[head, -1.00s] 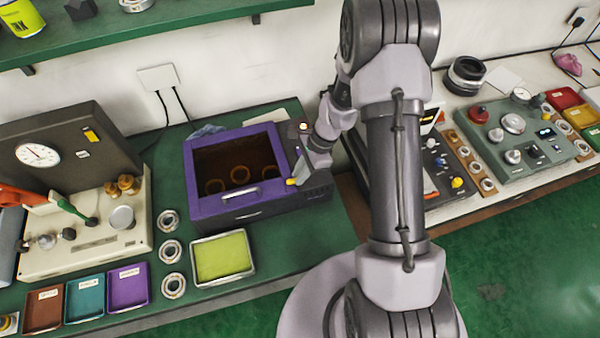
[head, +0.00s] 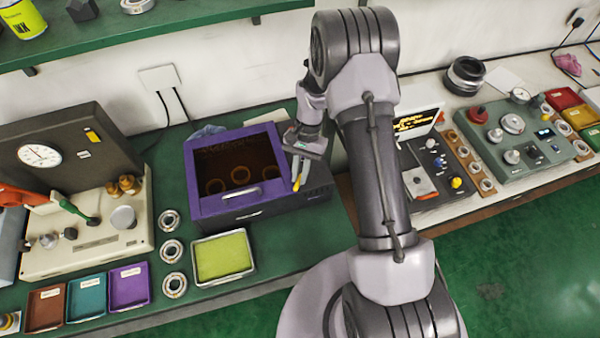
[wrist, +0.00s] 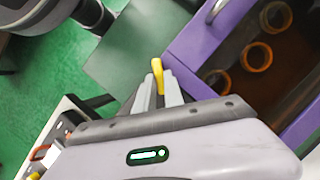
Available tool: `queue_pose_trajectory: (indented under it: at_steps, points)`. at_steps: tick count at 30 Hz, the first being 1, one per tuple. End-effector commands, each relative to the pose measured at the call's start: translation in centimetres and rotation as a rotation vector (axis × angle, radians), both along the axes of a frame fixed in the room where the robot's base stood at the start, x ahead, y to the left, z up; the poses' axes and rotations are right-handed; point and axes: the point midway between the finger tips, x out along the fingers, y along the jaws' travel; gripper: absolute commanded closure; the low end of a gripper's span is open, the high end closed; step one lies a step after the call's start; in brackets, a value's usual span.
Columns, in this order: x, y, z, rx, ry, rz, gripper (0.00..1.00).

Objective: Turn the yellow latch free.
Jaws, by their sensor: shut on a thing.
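The yellow latch (head: 297,183) is at the right front side of the purple-framed box (head: 196,190). In the wrist view the latch (wrist: 157,68) shows between my two fingertips, its rounded end sticking out past them. My gripper (head: 298,172) is shut on the latch, with the fingers (wrist: 160,85) close on both sides of it. The box's dark see-through lid (head: 238,160) is closed, with a silver handle (head: 241,194) at its front. Several bearing rings (wrist: 259,55) show through the lid. The latch's mount is hidden by my gripper.
A control panel (head: 435,165) is to the right, past my arm. A green shelf (head: 140,30) hangs above.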

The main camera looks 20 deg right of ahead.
Motion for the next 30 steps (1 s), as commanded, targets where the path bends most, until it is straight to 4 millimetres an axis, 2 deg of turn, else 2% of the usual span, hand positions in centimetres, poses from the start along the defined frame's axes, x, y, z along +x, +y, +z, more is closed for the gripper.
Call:
queue_pose_trajectory:
  at_steps: [15, 30]
  points:
    - [0.09, 0.11, 0.09, 0.0, -0.001, 0.449, 1.0]
    - [0.08, 0.09, 0.05, 0.001, -0.001, 0.658, 1.0]
